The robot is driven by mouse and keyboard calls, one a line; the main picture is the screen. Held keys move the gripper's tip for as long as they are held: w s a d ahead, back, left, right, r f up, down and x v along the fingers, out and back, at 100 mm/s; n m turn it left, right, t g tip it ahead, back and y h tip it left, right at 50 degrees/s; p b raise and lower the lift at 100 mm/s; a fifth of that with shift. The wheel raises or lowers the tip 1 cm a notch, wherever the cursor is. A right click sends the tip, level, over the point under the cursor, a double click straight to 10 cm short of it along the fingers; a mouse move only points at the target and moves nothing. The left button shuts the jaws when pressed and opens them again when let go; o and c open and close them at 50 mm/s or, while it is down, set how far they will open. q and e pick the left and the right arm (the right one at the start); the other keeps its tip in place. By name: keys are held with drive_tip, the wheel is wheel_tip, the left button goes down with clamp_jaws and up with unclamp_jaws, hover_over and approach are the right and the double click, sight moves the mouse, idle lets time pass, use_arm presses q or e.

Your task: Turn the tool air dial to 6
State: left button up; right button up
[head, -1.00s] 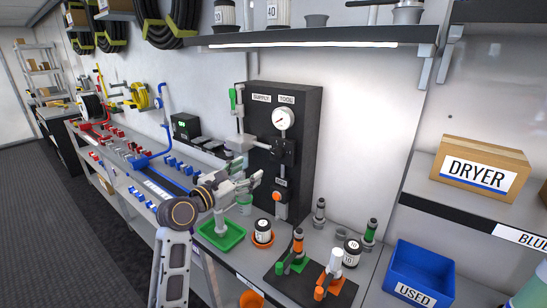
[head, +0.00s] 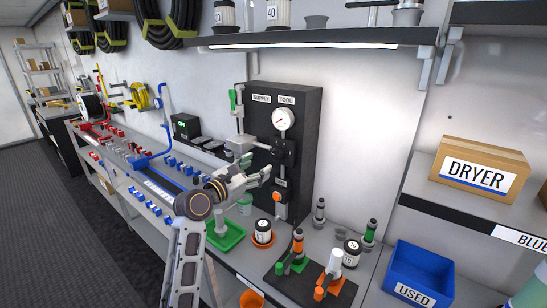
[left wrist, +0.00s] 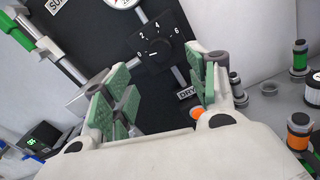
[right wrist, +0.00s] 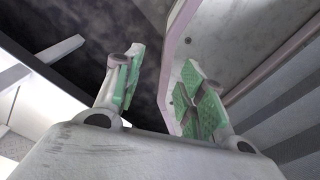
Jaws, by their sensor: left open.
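The tool air dial is a black knob with a scale of 0, 2, 4 and 6, on the dark panel below the TOOL gauge (head: 283,119). The dial (left wrist: 154,48) shows ahead of the fingers in the left wrist view, and also in the head view (head: 284,151). Its exact setting is too small to tell. My left gripper (head: 264,177) is open and empty, in front of and below the dial, apart from it. Its green-padded fingers (left wrist: 165,92) are spread wide. My right gripper (right wrist: 163,92) is open and empty, and out of the head view.
The supply valve with a green handle (head: 233,99) is left of the dial. An orange DRY knob (head: 277,197) is below it. A green tray (head: 232,238), jars and fittings crowd the bench below. A blue USED bin (head: 420,270) stands at right.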

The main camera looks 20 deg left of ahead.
sight(276, 155)
use_arm(q)
drive_tip(key=shift+p+x, duration=0.35)
drive_tip(key=shift+x, duration=4.45)
use_arm(e)
drive_tip(key=shift+s+a+r, duration=0.1)
drive_tip(key=shift+a+r, duration=0.25)
drive_tip(key=shift+a, duration=0.25)
use_arm(q)
drive_tip(key=shift+f, duration=0.1)
drive_tip(key=c, duration=1)
drive_tip(key=shift+c, duration=0.2)
use_arm(e)
drive_tip(key=shift+d, duration=0.3)
drive_tip(key=shift+r, duration=0.1)
